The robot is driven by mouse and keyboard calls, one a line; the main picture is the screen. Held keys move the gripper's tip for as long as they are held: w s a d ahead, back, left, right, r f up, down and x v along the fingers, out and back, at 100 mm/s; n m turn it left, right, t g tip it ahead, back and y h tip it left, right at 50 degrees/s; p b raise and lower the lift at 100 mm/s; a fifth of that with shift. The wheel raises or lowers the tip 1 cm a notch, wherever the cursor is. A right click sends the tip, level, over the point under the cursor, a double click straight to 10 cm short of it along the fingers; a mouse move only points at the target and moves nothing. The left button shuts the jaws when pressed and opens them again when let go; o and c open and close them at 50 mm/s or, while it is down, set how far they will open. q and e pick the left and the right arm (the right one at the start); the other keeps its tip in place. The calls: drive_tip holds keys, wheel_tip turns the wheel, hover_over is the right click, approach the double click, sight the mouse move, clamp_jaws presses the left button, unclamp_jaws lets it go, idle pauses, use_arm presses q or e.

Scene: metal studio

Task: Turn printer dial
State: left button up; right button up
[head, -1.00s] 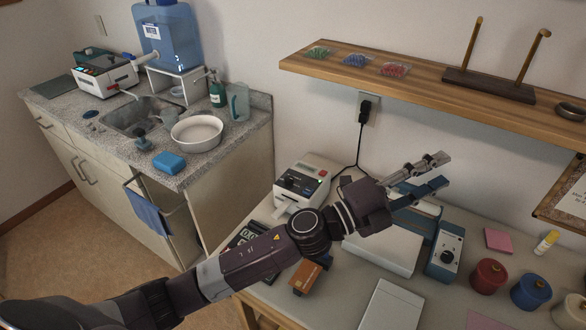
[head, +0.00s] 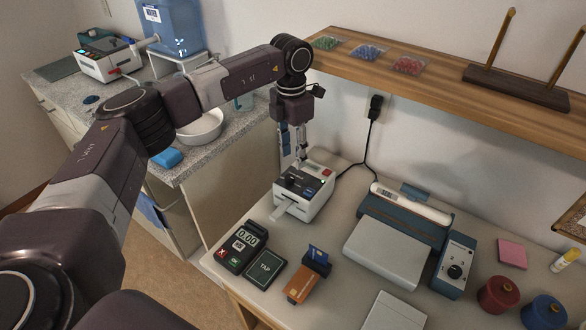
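The printer (head: 303,198) is a small white box with a dark top panel and a paper strip out of its front. It stands on the table in the middle of the head view. I cannot make out a dial on it; part of its top is behind my gripper. My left gripper (head: 293,157) points down over the printer's back left part. Its two fingers are apart with nothing seen between them. I cannot tell whether the fingertips touch the printer. My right gripper is not in view.
A card terminal (head: 240,240), a tap pad (head: 266,270) and an orange card holder (head: 301,287) lie in front of the printer. A blue sealer with a knobbed control box (head: 454,265) stands to the right. A wooden shelf (head: 440,82) overhangs behind. A black cord (head: 369,150) runs to the outlet.

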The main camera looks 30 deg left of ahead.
sight(290, 176)
use_arm(q)
drive_tip(key=shift+s+a, duration=0.1)
drive_tip(key=shift+a, duration=0.35)
drive_tip(key=shift+f, duration=0.4)
wheel_tip(290, 176, down, 5)
drive_tip(key=shift+d+f+p, duration=0.1)
drive_tip(key=shift+p, duration=0.85)
drive_tip(key=shift+f, duration=0.75)
clamp_jaws()
